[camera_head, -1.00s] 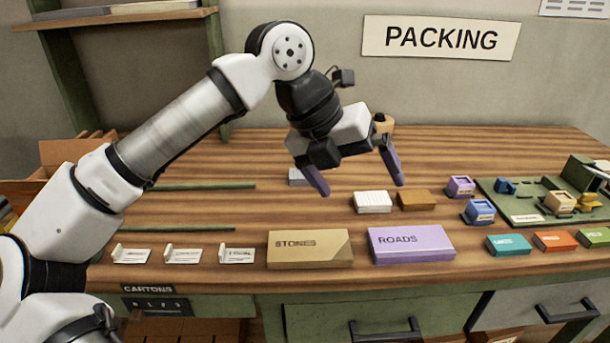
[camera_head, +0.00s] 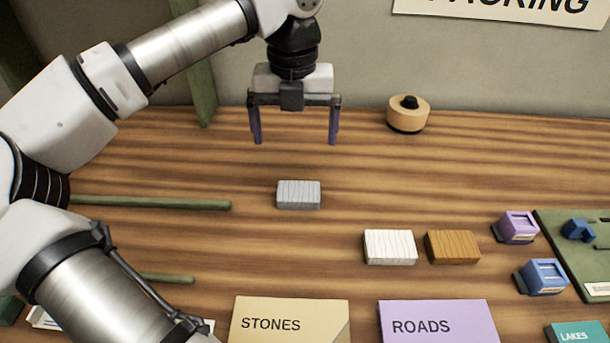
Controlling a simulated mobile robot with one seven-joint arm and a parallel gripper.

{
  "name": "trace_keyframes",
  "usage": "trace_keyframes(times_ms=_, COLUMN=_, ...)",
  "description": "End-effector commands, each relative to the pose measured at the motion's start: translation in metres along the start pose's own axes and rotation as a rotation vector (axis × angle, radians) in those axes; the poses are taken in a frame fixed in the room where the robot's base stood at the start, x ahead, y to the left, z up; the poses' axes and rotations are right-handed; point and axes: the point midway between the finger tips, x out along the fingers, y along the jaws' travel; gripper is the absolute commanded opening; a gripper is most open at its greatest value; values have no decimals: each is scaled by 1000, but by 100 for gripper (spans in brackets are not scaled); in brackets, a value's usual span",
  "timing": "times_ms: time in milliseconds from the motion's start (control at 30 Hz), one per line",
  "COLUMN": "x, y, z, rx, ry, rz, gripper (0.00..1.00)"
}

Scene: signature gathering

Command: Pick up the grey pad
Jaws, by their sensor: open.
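The grey pad (camera_head: 299,195) is a small grey block with a lined top. It lies flat on the wooden table, left of a white block and a brown block. My gripper (camera_head: 295,140) points down with its two purple fingers spread apart and nothing between them. In the picture it is just above the grey pad, apart from it; its exact height over the table is hard to tell.
A white block (camera_head: 390,247) and a brown block (camera_head: 453,247) lie right of the pad. The STONES box (camera_head: 290,322) and the ROADS box (camera_head: 438,322) are in front. A round wooden item (camera_head: 408,115) stands at the back. Green rails (camera_head: 150,203) lie left. Table around the pad is clear.

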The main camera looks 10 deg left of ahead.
Motion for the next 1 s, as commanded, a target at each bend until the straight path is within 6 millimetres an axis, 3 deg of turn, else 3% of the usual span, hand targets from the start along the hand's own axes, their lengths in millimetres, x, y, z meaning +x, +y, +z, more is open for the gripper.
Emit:
trace_keyframes(times_ms=400, x=68, y=-1, z=-1, rx=2, ry=3, rz=-2, gripper=100)
trace_keyframes(times_ms=667, x=89, y=-2, z=0, rx=2, ry=1, rz=-2, gripper=100)
trace_keyframes(times_ms=1000, x=133, y=-5, z=-1, rx=2, ry=2, rz=-2, gripper=100)
